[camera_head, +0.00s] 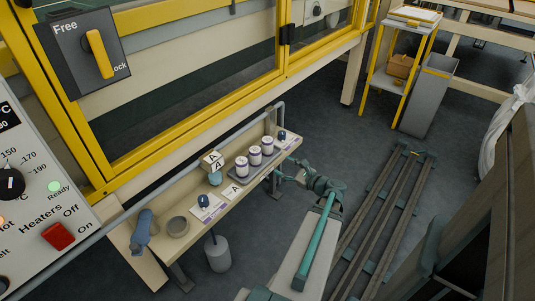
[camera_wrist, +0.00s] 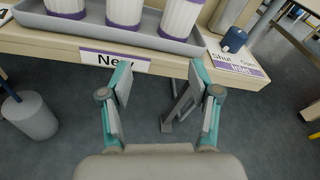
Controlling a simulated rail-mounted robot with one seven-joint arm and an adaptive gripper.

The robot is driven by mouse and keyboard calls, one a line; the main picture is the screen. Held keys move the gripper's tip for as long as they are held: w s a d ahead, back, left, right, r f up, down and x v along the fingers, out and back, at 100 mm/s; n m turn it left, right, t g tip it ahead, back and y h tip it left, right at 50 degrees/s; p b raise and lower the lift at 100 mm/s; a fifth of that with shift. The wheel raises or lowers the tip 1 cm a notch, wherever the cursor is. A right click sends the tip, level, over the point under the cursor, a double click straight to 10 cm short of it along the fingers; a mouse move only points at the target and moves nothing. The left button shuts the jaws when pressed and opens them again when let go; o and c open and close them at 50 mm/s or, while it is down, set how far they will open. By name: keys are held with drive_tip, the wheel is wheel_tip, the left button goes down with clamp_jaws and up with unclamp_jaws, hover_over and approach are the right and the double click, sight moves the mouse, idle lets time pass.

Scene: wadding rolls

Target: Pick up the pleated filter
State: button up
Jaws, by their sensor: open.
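Several white pleated filters with purple bands stand upright in a row in a grey tray (camera_wrist: 90,31) on the bench shelf. In the wrist view they show at the top left (camera_wrist: 66,8), top middle (camera_wrist: 124,12) and top right (camera_wrist: 183,18), cut off by the frame edge. The head view shows the same row, near one (camera_head: 242,167), middle one (camera_head: 255,157) and far one (camera_head: 267,147). My gripper (camera_wrist: 160,84) is open and empty, its fingers apart just in front of the shelf's front edge. In the head view my gripper (camera_head: 298,177) is right of the tray, touching no filter.
A "New" label (camera_wrist: 114,59) is on the shelf front. A blue knob (camera_wrist: 234,39) sits on an "Inlet" card to the right. A yellow-framed glass guard (camera_head: 200,110) stands behind the shelf. Floor rails (camera_head: 385,215) lie right.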

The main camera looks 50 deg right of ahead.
sight(272, 147)
drive_tip(key=w+r+m, duration=0.1)
drive_tip(key=w+d+r+m+t, duration=0.1)
drive_tip(key=w, duration=0.1)
drive_tip(key=w+d+r+m+h+b, duration=0.1)
drive_tip(key=m, duration=0.1)
drive_tip(key=shift+w+d, duration=0.2)
drive_tip(key=shift+w, duration=0.1)
drive_tip(key=shift+w+d+r+b, duration=0.15)
drive_tip(key=shift+w+b, duration=0.3)
drive_tip(key=shift+w, duration=0.6)
drive_tip(key=shift+w+d+f+b, duration=0.15)
drive_tip(key=shift+w+b, duration=0.35)
drive_tip(key=shift+w, duration=0.55)
drive_tip(key=shift+w+d+r+b, duration=0.15)
drive_tip(key=shift+w+b, duration=0.3)
drive_tip(key=shift+w, duration=0.6)
drive_tip(key=c, duration=1)
drive_tip(key=shift+o, duration=0.2)
drive_tip(key=shift+r, duration=0.2)
